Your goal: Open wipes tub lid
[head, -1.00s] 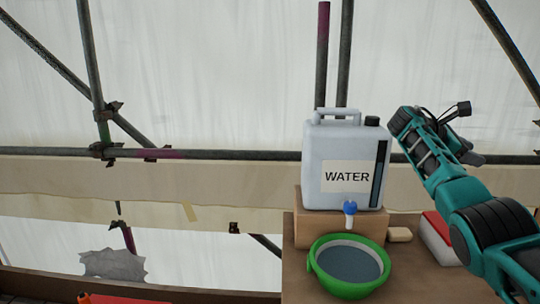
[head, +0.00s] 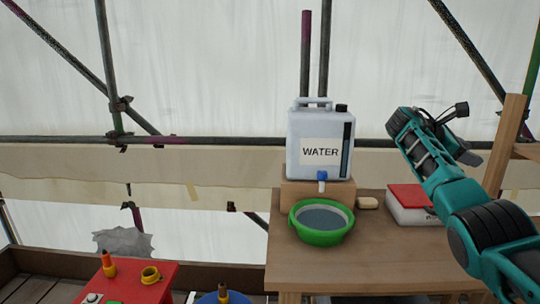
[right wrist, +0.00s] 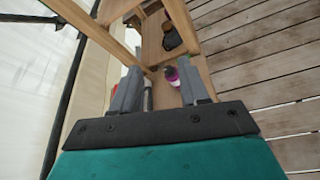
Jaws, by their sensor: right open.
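A white tub with a red lid (head: 407,198) stands on the right of the wooden table in the head view. Its lid looks closed, and my right arm hides its right part. I take it to be the wipes tub, but its label is mostly hidden. My right gripper (head: 464,135) is raised above and behind the tub, apart from it. In the right wrist view the gripper (right wrist: 160,88) has its two fingers spread with nothing held between them. The tub cannot be made out clearly there. My left gripper is not in view.
A water container (head: 320,135) stands on a wooden block behind a green basin (head: 321,238). A wooden frame (head: 505,145) rises at right. The table front (head: 370,265) is clear. A red toolbox-like surface (head: 140,280) is lower left.

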